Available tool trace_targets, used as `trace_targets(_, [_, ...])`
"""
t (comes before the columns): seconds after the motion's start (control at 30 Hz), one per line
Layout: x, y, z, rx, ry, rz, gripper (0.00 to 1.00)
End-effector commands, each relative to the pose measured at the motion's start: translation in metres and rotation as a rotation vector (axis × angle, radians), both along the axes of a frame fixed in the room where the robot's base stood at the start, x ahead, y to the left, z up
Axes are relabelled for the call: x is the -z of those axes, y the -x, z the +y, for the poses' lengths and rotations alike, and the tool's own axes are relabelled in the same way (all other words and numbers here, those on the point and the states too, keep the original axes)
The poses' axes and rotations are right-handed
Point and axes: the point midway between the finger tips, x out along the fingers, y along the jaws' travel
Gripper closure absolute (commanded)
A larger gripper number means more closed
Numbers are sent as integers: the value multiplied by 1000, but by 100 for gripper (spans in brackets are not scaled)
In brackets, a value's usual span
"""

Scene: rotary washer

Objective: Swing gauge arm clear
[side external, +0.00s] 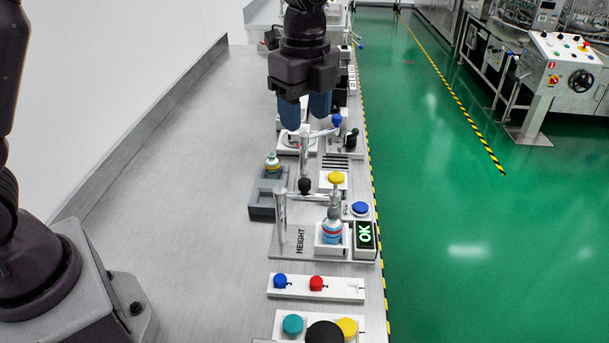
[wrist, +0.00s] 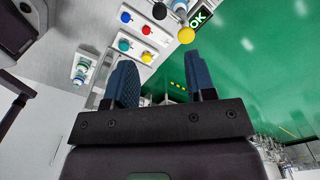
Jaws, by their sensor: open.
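The HEIGHT station (side external: 258,248) has an upright metal post (side external: 282,222) with a thin gauge arm (side external: 312,195) reaching right from its top. A black knob (side external: 305,185) shows at the gauge arm; it also shows in the wrist view (wrist: 159,11). The arm reaches toward a blue-banded bottle (side external: 332,232) in a white holder, under a yellow cap (side external: 336,178). The exact contact is unclear. My gripper (side external: 305,114) is open and empty, above and behind the HEIGHT station in the side view. Its blue fingers (wrist: 162,82) are apart in the wrist view.
A lit OK display (side external: 366,235) and blue button (side external: 360,209) stand right of the bottle. A dark tray (side external: 262,206) with a small bottle (side external: 272,162) is left. The left bench surface (side external: 190,200) is clear.

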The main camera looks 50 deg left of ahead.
Motion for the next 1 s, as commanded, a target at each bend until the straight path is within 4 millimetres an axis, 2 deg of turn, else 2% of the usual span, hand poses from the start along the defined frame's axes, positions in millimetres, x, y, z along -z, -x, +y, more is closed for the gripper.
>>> trace_targets(0.17, [15, 1, 0, 22, 0, 4, 50])
trace_targets(0.5, [84, 1, 0, 19, -1, 6, 50])
trace_targets(0.7, [115, 1, 0, 18, -1, 4, 50])
trace_targets(0.83, [126, 1, 0, 18, 0, 2, 50])
trace_targets(1.0, [130, 0, 0, 18, 0, 0, 50])
